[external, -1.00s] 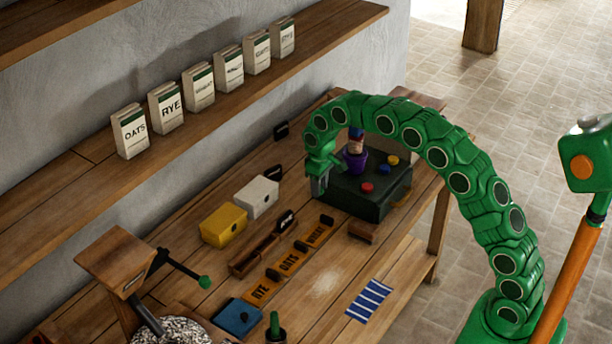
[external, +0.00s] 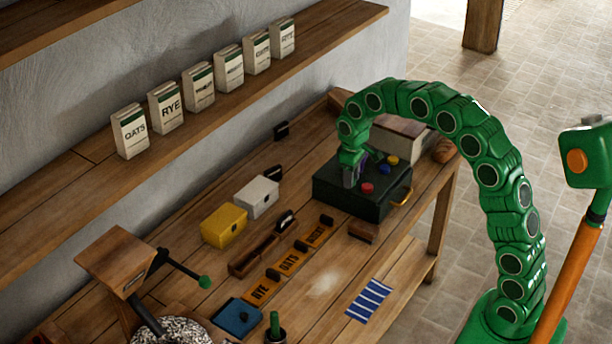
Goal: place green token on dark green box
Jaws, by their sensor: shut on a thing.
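The dark green box (external: 339,199) stands at the far end of the bench. A red token (external: 367,188), a blue token (external: 379,169) and a yellow token (external: 391,160) lie apart on its top. My gripper (external: 350,182) points down over the left part of the box top, close to the surface. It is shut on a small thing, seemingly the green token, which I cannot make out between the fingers. No green token shows elsewhere. I cannot tell if the held thing touches the box.
A purple cup is mostly hidden behind my gripper. A white box (external: 257,197) and a yellow box (external: 224,226) stand to the left. A small wooden block (external: 363,232) lies in front. Orange labels (external: 289,262) and a blue striped cloth (external: 369,300) lie nearer.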

